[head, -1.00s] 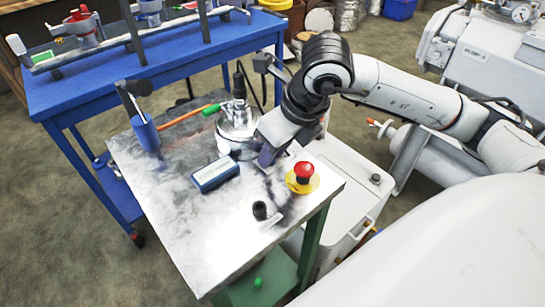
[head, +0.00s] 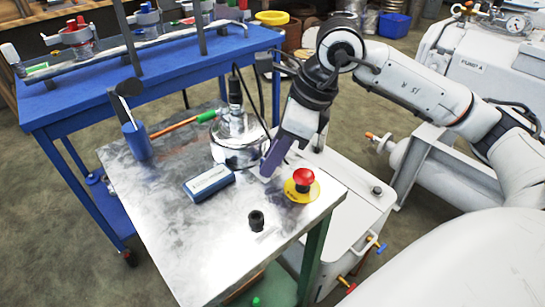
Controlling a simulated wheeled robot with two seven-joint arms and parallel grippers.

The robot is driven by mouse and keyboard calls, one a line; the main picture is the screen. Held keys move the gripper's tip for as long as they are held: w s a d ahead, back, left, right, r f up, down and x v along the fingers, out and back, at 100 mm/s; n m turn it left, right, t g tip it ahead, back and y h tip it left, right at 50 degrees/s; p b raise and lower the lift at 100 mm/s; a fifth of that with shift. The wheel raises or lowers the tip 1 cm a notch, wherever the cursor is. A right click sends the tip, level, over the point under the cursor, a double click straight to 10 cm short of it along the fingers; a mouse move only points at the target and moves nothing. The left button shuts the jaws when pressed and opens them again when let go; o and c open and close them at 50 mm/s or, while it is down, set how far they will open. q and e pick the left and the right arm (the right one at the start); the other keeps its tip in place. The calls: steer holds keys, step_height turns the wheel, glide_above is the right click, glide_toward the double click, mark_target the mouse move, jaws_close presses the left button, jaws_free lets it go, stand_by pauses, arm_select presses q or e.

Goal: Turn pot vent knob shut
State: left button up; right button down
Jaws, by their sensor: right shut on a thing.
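The silver pot (head: 238,140) stands at the back of the metal-topped table, with a black fitting (head: 235,92) and cable on top. A green-ended handle (head: 207,115) on a brown rod lies at its left. I cannot pick out the vent knob for sure. My right gripper (head: 268,170) points down at the pot's right side, close to the tabletop. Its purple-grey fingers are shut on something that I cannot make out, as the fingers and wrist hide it. My left gripper is not in view.
The table (head: 165,215) also bears a blue box (head: 209,184), a red emergency button (head: 303,177) on a yellow base, a small black knob-like piece (head: 256,221) and a blue cup (head: 138,142). The front left of the tabletop is clear. A blue bench (head: 75,98) stands behind.

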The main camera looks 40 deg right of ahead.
stand_by(0.3)
steer(key=c, duration=1.5)
jaws_free()
steer(key=shift+c, duration=0.2)
